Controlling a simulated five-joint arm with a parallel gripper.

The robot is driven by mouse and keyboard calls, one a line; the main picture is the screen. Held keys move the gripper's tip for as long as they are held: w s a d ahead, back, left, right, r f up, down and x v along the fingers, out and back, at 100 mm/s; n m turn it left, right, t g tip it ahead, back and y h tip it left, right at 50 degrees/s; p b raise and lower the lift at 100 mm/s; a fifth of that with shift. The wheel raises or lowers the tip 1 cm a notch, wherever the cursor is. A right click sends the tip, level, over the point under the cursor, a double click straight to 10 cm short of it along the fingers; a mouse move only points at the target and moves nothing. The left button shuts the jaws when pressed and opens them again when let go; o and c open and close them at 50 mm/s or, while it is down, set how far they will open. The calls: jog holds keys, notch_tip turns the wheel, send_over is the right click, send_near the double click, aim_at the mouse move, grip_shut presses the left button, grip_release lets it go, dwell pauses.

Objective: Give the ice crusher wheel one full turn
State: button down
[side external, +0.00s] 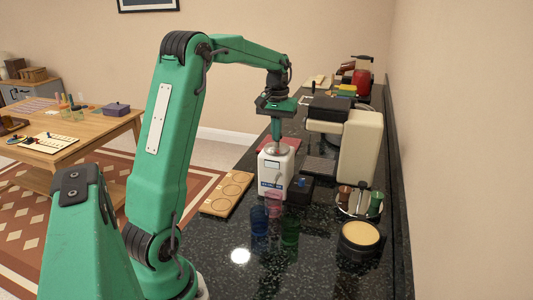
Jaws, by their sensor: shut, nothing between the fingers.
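A small grey part shows on the front of the crusher. I cannot make out the wheel clearly from this side.
A wooden board with round recesses (227,193) lies left of the crusher. Coloured glasses (274,204) stand in front, a small dark box (300,189) to its right. A cream coffee machine (360,147) stands behind right. The front counter (310,270) is largely clear.

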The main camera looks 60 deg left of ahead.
jog(key=shift+s+a, duration=0.25)
jog(key=shift+a, duration=0.1)
jog(key=shift+s+d, duration=0.35)
jog(key=shift+r, duration=0.1)
jog(key=shift+r, duration=2.9)
jog(key=shift+w+d+r, duration=0.2)
jog(key=shift+w+r, duration=0.3)
jog(key=shift+f, duration=0.2)
send_over(276, 152)
jog(key=shift+f, duration=3.3)
